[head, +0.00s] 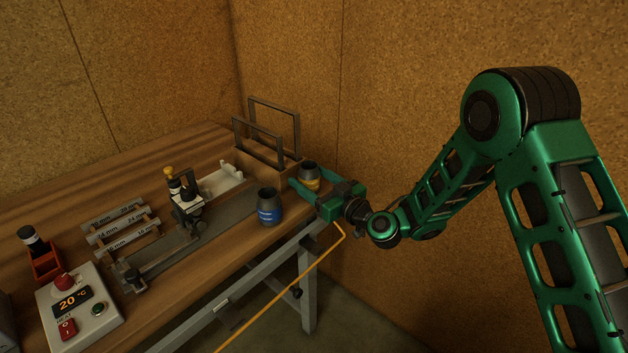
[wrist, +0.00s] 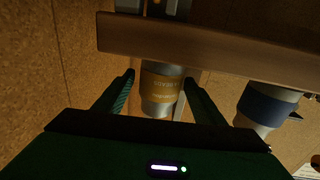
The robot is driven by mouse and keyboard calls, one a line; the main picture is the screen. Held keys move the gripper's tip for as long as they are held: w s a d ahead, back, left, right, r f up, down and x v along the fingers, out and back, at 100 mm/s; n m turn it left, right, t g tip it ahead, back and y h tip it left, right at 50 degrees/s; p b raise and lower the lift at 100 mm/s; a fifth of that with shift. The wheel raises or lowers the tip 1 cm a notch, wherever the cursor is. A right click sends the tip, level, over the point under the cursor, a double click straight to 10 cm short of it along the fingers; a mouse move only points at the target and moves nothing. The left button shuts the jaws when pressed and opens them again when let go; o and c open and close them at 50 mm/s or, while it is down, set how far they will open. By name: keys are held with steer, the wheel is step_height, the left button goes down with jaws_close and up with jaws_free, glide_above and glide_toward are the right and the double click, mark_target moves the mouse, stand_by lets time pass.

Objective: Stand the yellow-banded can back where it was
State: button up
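The yellow-banded can (head: 310,183) is a dark-topped grey can with a yellow band. In the head view it is upright at the right end of the workbench, near the wooden block with the frames. My gripper (head: 318,186) reaches in from the right, one finger on each side of the can. In the wrist view the can (wrist: 162,92) is between the spread fingers of my gripper (wrist: 160,78). A gap shows on the left finger's side; contact on the right side is unclear. The can's base contact is hidden.
A blue-banded can (head: 268,210) stands close by on the bench, also in the wrist view (wrist: 268,106). Upright frames (head: 258,140) rise behind. A clamp fixture (head: 185,200), labelled bars (head: 115,230) and a heater control box (head: 80,308) are further left.

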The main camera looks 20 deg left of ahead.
steer(key=shift+r, duration=0.1)
steer(key=v, duration=1.2)
stand_by(0.4)
